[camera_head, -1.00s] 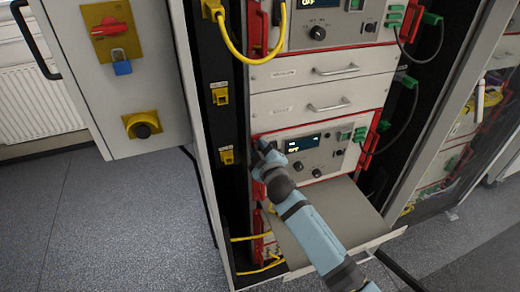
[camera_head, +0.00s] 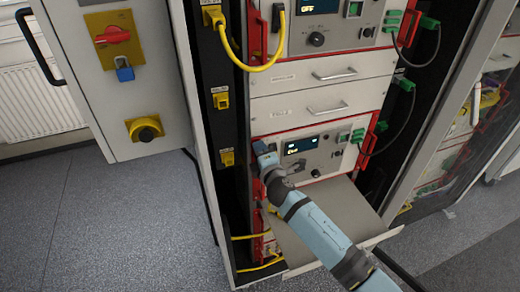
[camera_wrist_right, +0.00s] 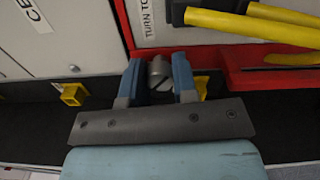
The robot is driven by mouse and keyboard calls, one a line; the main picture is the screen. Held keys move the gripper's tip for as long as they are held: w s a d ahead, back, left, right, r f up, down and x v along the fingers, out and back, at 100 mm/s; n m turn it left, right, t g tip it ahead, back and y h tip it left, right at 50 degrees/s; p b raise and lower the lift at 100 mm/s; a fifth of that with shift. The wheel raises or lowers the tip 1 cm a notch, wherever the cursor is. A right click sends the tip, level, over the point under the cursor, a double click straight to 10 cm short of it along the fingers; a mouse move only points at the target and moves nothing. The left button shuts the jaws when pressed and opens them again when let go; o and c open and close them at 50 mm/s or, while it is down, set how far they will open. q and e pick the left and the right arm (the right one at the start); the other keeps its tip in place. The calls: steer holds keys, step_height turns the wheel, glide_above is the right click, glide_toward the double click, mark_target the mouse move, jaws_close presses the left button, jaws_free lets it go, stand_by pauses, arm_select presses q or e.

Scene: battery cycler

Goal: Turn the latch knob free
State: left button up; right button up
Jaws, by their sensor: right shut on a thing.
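The latch knob (camera_wrist_right: 160,74) is a small grey metal cylinder with a slotted end. In the right wrist view it sits between the two blue fingers of my right gripper (camera_wrist_right: 158,84), which is shut on it. A white panel with a partly visible "TURN TO" label (camera_wrist_right: 148,20) is beside it. In the head view my right gripper (camera_head: 264,152) is at the left edge of the lower instrument unit (camera_head: 325,150). The knob is hidden there behind the gripper. My left gripper is not in view.
A grey shelf (camera_head: 345,208) juts out below the unit, under my right arm. A yellow cable (camera_head: 228,42) hangs above. Yellow tubes (camera_wrist_right: 250,22) and a red frame (camera_wrist_right: 270,75) lie close to the knob. The cabinet (camera_head: 160,80) with switches stands at left.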

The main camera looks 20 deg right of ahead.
steer(key=n+p, duration=0.1)
steer(key=n, duration=0.2)
steer(key=shift+r+n, duration=0.1)
steer(key=shift+n, duration=0.2)
steer(key=shift+n+p, duration=0.8)
steer(key=shift+n, duration=1.1)
steer(key=o, duration=0.9)
steer(key=s, duration=0.4)
steer(key=s+b, duration=0.1)
steer(key=s, duration=0.8)
steer(key=shift+s+d, duration=0.25)
steer(key=shift+s, duration=0.15)
